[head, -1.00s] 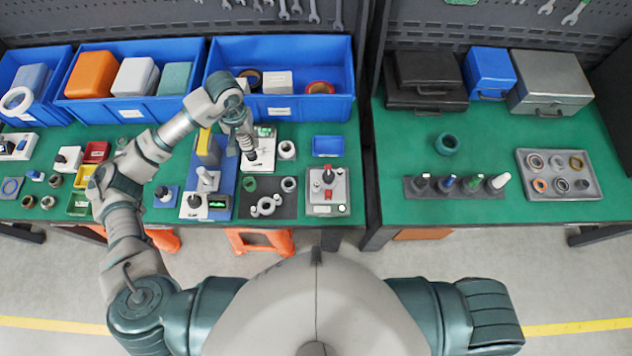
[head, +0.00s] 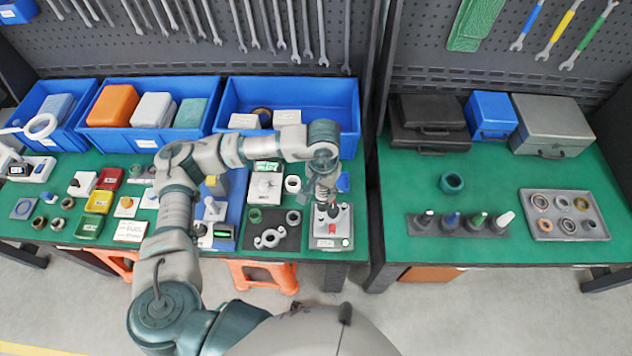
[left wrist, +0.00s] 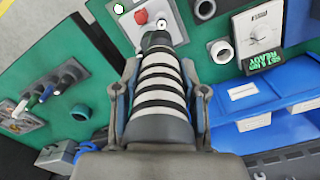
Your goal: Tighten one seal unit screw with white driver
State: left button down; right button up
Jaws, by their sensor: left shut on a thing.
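My left gripper (head: 324,178) is shut on a cylinder with black and pale bands (left wrist: 158,95), which fills the space between the fingers in the left wrist view. The cylinder's far end is over the grey box with a red button (head: 343,215); I cannot tell whether they touch. The white driver (head: 506,220) stands in a dark rack (head: 437,229) on the right table, beside green, blue and black drivers. My right gripper is not in view.
A tray of rings (head: 583,230) lies right of the rack, and a teal ring (head: 452,183) behind it. A white box with a dial (head: 265,187) and a white ring (head: 293,184) stand left of the gripper. Blue bins line the back. The right table's middle is mostly clear.

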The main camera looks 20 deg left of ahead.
pick_arm(q)
jog(key=shift+s+d, duration=0.1)
jog(key=shift+d, duration=0.25)
jog(key=shift+f, duration=0.2)
jog(key=a+f, duration=0.1)
jog(key=a+f+b, duration=0.1)
jog(key=f, duration=0.1)
jog(key=shift+f, duration=0.45)
jog(key=shift+d+f, duration=0.2)
jog(key=shift+f, duration=0.05)
jog(key=shift+d+f, duration=0.1)
jog(key=shift+d, duration=0.6)
jog(key=shift+a, duration=0.1)
jog(key=shift+a+b, duration=0.3)
jog(key=shift+a, duration=0.25)
jog(key=shift+a+f, duration=0.1)
jog(key=shift+a, duration=0.05)
jog(key=shift+d+b, duration=0.35)
jog(key=shift+b, duration=0.1)
jog(key=shift+a, duration=0.15)
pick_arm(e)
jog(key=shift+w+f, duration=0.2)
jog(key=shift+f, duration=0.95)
